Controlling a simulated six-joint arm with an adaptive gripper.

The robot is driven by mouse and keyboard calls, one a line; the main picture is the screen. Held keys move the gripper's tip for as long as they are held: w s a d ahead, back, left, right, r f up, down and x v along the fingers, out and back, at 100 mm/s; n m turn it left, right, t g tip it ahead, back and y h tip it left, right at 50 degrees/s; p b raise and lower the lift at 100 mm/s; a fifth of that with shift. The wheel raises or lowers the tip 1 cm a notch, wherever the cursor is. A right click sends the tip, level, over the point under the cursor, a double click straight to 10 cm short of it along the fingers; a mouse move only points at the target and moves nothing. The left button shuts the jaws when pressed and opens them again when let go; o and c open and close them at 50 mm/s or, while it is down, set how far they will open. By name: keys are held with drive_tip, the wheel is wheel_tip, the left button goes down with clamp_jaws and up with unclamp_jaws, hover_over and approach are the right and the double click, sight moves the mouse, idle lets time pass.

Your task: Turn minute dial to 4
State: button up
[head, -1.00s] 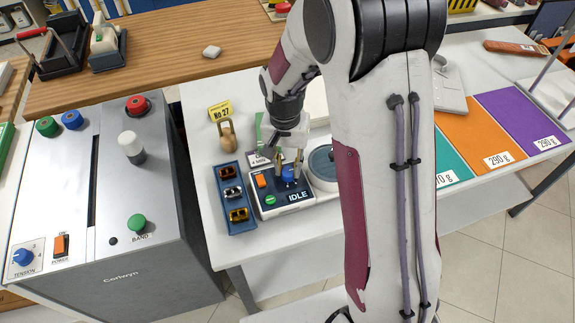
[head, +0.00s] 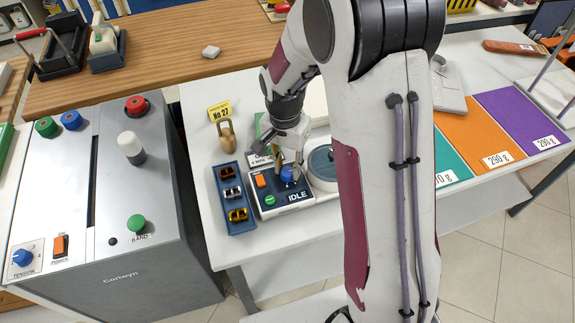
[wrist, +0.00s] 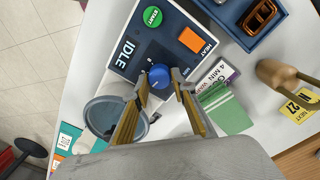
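The minute dial is a blue round knob (head: 287,174) on the small dark panel (head: 296,206) marked IDLE. It also shows in the wrist view (wrist: 159,76), where its pointer mark is too small to read surely. My gripper (head: 288,168) points down at the knob. In the wrist view its two brass-coloured fingers (wrist: 159,84) are apart, one on each side of the knob, with narrow gaps visible. A card reading 4 MIN (wrist: 217,80) lies beside the panel. My gripper partly hides the panel's far edge in the head view.
The panel also has an orange HEAT switch (wrist: 192,40) and a green START button (wrist: 153,16). A blue tray (head: 224,198) with small metal parts stands left of it. A round grey-lidded pot (head: 322,166) stands close on the right. A wooden-handled item (head: 226,136) is behind.

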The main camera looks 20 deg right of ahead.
sight(288, 174)
drive_tip(key=shift+o, duration=1)
drive_tip(key=shift+r, duration=0.15)
drive_tip(key=shift+w+a+r, duration=0.1)
drive_tip(key=shift+r, duration=3.5)
drive_tip(key=shift+n, duration=0.4)
drive_tip(key=shift+s+f+n, duration=0.3)
drive_tip(key=shift+s+n, duration=0.3)
drive_tip(key=s+r+n+t, duration=0.5)
drive_tip(key=s+r, duration=1.1)
drive_tip(key=s, duration=0.4)
drive_tip(key=shift+s+n+t, duration=0.15)
drive_tip(key=shift+n+t, duration=0.25)
drive_tip(key=shift+n, duration=0.5)
